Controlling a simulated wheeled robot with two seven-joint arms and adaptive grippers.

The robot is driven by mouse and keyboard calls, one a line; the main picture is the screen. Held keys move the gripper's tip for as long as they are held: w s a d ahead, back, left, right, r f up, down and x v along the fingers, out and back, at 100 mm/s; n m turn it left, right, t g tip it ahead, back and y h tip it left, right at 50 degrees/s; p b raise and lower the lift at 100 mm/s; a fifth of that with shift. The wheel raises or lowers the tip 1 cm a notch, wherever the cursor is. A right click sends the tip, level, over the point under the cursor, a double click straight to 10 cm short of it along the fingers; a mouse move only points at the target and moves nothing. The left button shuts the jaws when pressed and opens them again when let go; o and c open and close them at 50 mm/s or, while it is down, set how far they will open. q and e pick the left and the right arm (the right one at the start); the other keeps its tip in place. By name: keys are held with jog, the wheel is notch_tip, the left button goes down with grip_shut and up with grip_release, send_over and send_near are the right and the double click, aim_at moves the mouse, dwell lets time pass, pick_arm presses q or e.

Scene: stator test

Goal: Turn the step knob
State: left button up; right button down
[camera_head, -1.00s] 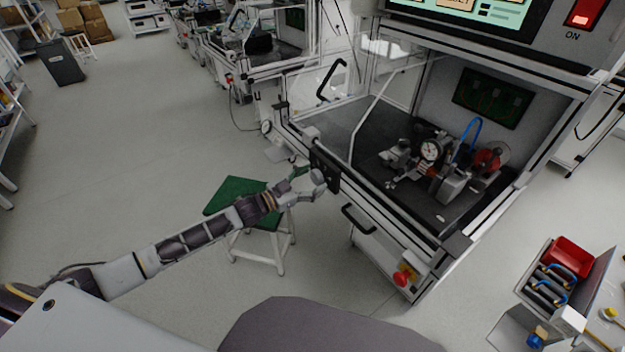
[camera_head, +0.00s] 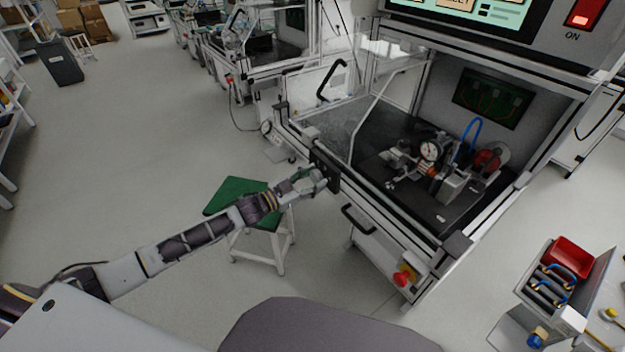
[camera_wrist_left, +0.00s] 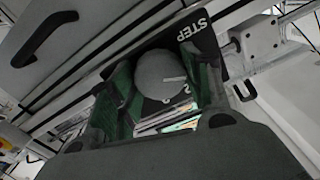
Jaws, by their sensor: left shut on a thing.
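The step knob (camera_wrist_left: 160,75) is a round grey knob with a pale pointer line, on a dark panel (camera_wrist_left: 198,36) lettered STEP. In the head view the dark panel (camera_head: 326,170) sits at the front left corner of the test machine. My left gripper (camera_head: 322,178) is at that panel. In the left wrist view its two green-padded fingers (camera_wrist_left: 163,90) stand on either side of the knob and are shut on it. Numbers by the knob are mostly hidden. My right gripper is in neither view.
The machine's enclosure holds a dial gauge fixture (camera_head: 430,152) on a dark bed. A black drawer handle (camera_head: 357,219) and a red button (camera_head: 401,278) are below the panel. A green-topped stool (camera_head: 235,195) stands beneath my left arm. Open floor lies to the left.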

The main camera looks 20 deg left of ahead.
pick_arm(q)
jog(key=shift+m, duration=0.4)
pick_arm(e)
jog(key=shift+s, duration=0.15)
pick_arm(q)
jog(key=shift+m+p, duration=0.55)
jog(key=shift+m, duration=1.45)
jog(key=m, duration=0.3)
jog(key=shift+m, duration=0.3)
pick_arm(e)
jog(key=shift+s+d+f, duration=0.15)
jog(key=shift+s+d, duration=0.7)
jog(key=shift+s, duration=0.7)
